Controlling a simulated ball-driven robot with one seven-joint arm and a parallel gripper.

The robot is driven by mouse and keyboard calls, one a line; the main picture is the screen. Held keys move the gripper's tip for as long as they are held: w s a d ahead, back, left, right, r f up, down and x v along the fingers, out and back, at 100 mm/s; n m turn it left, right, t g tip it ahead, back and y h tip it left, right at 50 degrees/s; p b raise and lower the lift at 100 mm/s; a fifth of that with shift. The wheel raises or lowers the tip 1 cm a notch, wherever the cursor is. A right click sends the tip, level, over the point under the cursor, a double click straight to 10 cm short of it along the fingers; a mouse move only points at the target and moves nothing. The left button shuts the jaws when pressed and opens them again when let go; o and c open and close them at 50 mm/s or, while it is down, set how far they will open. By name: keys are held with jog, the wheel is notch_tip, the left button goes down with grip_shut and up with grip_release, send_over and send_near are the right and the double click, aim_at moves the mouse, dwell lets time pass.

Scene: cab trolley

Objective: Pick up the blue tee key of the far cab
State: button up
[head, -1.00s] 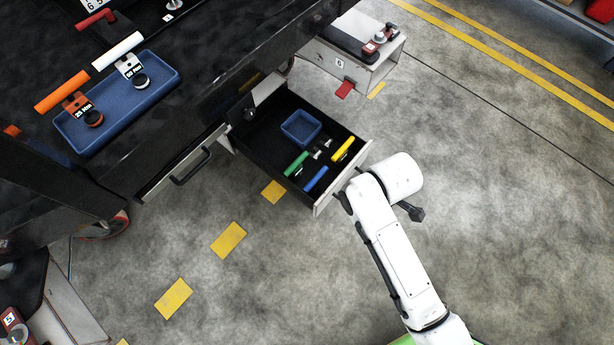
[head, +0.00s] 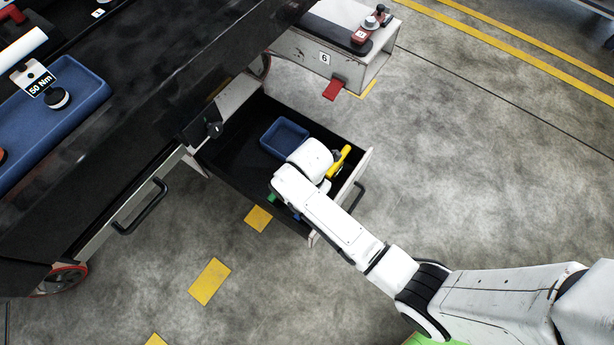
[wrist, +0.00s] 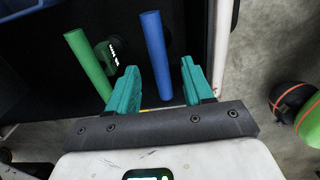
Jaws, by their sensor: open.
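The blue tee key (wrist: 155,52) lies in the open drawer, and its handle shows in the wrist view between my two teal fingers. My gripper (wrist: 159,68) is open above it, with one finger on each side of the handle in the picture; I cannot tell how far above. A green tee key (wrist: 88,62) lies to the left, close to the left finger. In the head view my arm covers most of the blue and green keys and hides my fingers. A yellow tee key (head: 339,162) lies at the drawer's right side.
The drawer (head: 230,160) also holds a blue bin (head: 268,141) near its back. The drawer's front panel and handle (head: 353,197) are close to my arm. The dark trolley top (head: 150,90) overhangs the drawer's left side. A grey box numbered 6 (head: 310,55) stands behind.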

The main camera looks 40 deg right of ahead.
jog(key=f+b, duration=0.1)
jog(key=f, duration=0.1)
jog(key=f+b, duration=0.2)
jog(key=f, duration=0.1)
jog(key=f+b, duration=0.1)
jog(key=f, duration=0.1)
jog(key=shift+a+f, duration=0.3)
jog(key=shift+f, duration=0.1)
grip_shut()
jog(key=shift+r, duration=0.1)
